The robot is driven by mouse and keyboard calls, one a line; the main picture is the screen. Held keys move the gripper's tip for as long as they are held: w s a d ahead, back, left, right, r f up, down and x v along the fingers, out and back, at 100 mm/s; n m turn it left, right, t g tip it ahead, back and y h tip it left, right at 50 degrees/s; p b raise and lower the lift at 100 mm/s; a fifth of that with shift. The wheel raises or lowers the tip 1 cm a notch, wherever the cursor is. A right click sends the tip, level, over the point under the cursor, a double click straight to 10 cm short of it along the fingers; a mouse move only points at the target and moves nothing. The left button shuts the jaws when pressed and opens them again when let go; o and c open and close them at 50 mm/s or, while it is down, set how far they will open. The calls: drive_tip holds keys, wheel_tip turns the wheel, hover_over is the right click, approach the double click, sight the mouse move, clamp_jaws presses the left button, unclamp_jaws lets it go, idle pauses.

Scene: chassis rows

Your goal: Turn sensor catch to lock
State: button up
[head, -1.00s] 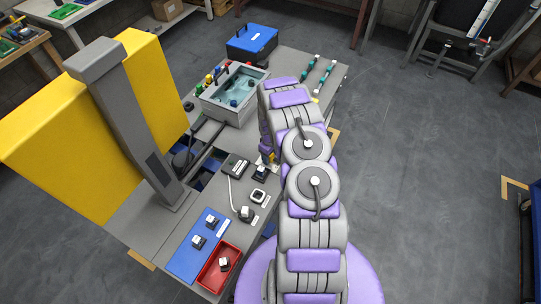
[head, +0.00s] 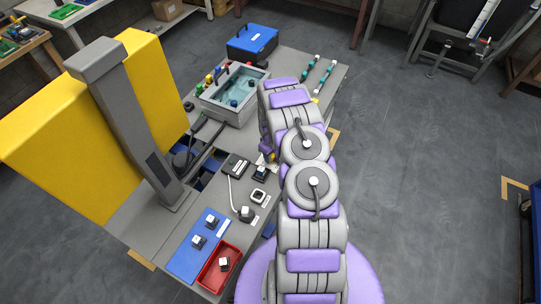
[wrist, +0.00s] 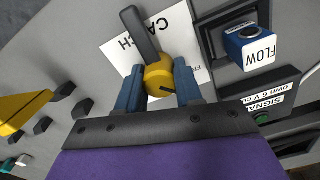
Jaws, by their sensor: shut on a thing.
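In the wrist view the sensor catch is a yellow round knob (wrist: 158,76) with a dark bar (wrist: 138,30) reaching away from it over a white CATCH label (wrist: 184,38). My gripper (wrist: 160,70) is shut on the yellow knob, one blue finger on each side. The bar points away from my palm, tilted a little to the left. The sensor, a blue and white FLOW block (wrist: 250,46), sits in a dark holder (wrist: 212,38) right of the catch. In the head view the block (head: 261,172) shows beside my arm, which hides most of the gripper and catch.
A SIGNAL box (wrist: 275,105) with a green light lies right of my gripper; it also shows in the head view (head: 236,165). A water tank (head: 234,92), a blue tray (head: 193,255) and a red tray (head: 219,268) stand on the bench. A yellow panel (head: 70,130) rises left.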

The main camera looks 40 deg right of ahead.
drive_tip(key=m, duration=0.4)
drive_tip(key=shift+r+m+p, duration=0.1)
drive_tip(key=shift+m+p, duration=0.2)
drive_tip(key=m+p, duration=0.2)
drive_tip(key=m, duration=0.1)
drive_tip(key=shift+m, duration=0.3)
drive_tip(key=m+p, duration=0.2)
drive_tip(key=shift+r+m, duration=0.1)
drive_tip(key=shift+m, duration=0.3)
drive_tip(key=shift+m+p, duration=0.9)
drive_tip(key=shift+d+m+p, duration=0.1)
drive_tip(key=shift+m+p, duration=1.35)
drive_tip(key=shift+m, duration=0.85)
drive_tip(key=o, duration=1)
drive_tip(key=shift+f, duration=0.2)
drive_tip(key=shift+o, duration=0.2)
wheel_tip(320, 180, up, 17)
drive_tip(key=p, duration=0.4)
drive_tip(key=shift+r, duration=0.15)
